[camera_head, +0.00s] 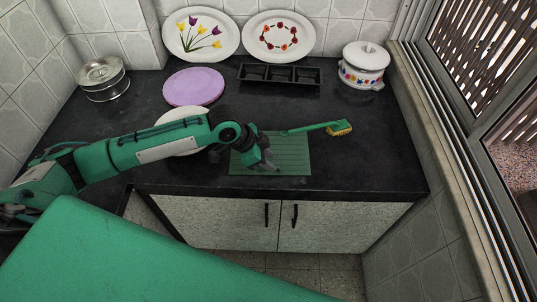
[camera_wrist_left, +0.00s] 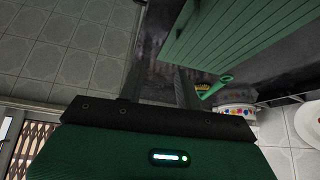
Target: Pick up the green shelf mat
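The green shelf mat (camera_head: 292,158) lies on the dark countertop near its front edge, a ribbed rectangle. My left gripper (camera_head: 266,166) is over the left-middle part of the mat, hiding some of it. In the left wrist view the mat (camera_wrist_left: 235,40) fills the upper right, and the two fingers of my left gripper (camera_wrist_left: 159,72) stand apart with a gap between them. I cannot tell whether a finger touches the mat. My right gripper is in neither view.
A green brush (camera_head: 318,128) lies by the mat's far edge. A white plate (camera_head: 172,116) is partly under my arm, with a purple plate (camera_head: 193,87) behind. A black tray (camera_head: 280,75), decorated plates, a flowered pot (camera_head: 363,68) and steel container (camera_head: 104,80) stand farther back. The right counter is clear.

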